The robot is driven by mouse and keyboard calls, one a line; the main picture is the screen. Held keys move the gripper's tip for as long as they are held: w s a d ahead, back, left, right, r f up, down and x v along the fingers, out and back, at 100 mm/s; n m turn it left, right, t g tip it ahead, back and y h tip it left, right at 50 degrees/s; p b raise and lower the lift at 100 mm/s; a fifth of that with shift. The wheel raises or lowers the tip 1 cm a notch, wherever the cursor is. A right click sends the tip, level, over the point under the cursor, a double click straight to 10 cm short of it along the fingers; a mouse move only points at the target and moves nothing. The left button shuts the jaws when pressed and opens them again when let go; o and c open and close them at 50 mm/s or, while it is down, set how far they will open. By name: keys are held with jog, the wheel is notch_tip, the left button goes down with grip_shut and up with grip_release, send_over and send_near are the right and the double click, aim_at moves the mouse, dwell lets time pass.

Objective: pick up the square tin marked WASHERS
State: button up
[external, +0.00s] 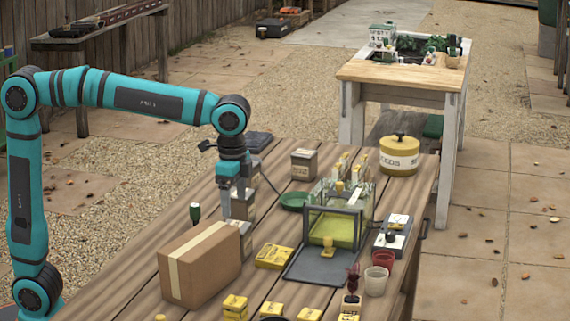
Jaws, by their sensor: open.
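My gripper (236,212) points straight down over the left part of the near wooden table, with its jaws open. A square grey-and-tan tin (245,205) stands at the fingers, partly hidden by them; I cannot tell whether they straddle it or are in front of it. Another tin (243,238) stands just nearer, partly behind the cardboard box. The labels are too small to read, so I cannot tell which is marked WASHERS.
A cardboard box (200,266) stands close in front of the gripper. A green-handled tool (195,212) is upright left of it. A glass case (352,222), a green dish (295,201), a yellow round tin (399,156) and several yellow blocks are on the table.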

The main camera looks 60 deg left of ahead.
jog(key=shift+r, duration=0.25)
jog(key=s+a+r+n+t+h, duration=0.1)
jog(key=s+a+r+n+t, duration=0.35)
jog(key=a, duration=0.75)
jog(key=s+a+r+n+t+h, duration=0.1)
jog(key=s+a+r+n+t, duration=0.1)
jog(key=s+a+r+t, duration=0.85)
jog(key=s+a+n+t+y, duration=0.2)
jog(key=s+a, duration=0.3)
jog(key=a, duration=0.3)
jog(key=shift+s+a, duration=0.15)
jog(key=shift+s+a+n, duration=0.1)
jog(key=shift+s+n, duration=0.15)
jog(key=shift+c, duration=1.3)
jog(key=c, duration=0.4)
jog(key=shift+o, duration=0.2)
